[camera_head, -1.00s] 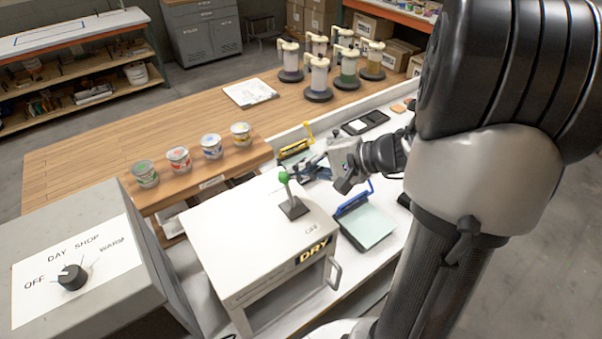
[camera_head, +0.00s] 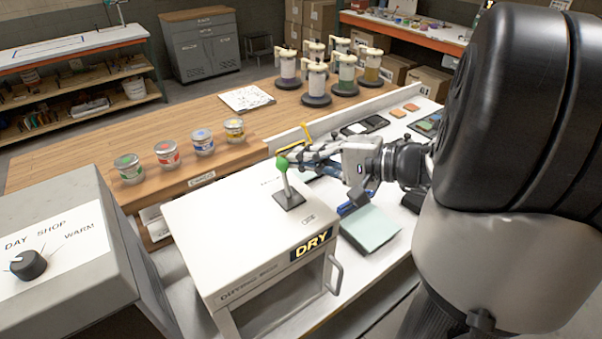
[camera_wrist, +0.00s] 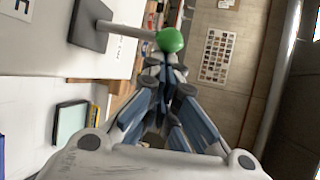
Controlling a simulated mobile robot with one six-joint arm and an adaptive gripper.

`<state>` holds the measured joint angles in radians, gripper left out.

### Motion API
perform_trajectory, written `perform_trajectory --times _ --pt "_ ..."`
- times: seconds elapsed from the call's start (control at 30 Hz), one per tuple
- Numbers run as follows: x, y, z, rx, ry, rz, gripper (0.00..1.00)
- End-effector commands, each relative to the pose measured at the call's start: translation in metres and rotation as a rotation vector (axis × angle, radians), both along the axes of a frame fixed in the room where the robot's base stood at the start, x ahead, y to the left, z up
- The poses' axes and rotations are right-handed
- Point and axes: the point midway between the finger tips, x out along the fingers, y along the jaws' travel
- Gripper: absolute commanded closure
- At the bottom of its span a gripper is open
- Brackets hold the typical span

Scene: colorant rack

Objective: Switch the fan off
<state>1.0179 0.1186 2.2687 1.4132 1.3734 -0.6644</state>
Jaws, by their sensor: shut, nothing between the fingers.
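A lever with a green ball knob (camera_head: 282,163) stands on a dark square base (camera_head: 289,201) on top of the white drying box (camera_head: 215,225) marked DRY. The lever leans slightly toward the back. A small label, seemingly OFF, lies in front of its base. My gripper (camera_head: 298,158) is shut and empty, its fingertips right beside the knob on its right side. In the wrist view the green knob (camera_wrist: 171,40) sits just beyond the closed fingertips (camera_wrist: 165,66). I cannot tell whether they touch it.
A grey box with a black dial (camera_head: 28,264) stands at the left. Several paint cans (camera_head: 203,142) line the wooden bench's edge, and several dispensers (camera_head: 316,85) stand behind. A pale teal pad (camera_head: 370,228) lies right of the drying box.

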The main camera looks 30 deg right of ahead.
Motion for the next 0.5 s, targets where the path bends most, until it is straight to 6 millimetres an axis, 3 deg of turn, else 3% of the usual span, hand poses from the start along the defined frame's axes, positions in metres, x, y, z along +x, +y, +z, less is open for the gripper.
perform_trajectory --times 0.03,0.2,0.5 --pt "-0.003 0.000 -0.008 0.001 -0.033 -0.001 1.00" --pt "-0.012 0.000 -0.005 0.004 -0.144 0.000 1.00" --pt "-0.026 0.000 -0.003 0.004 -0.136 0.002 1.00"
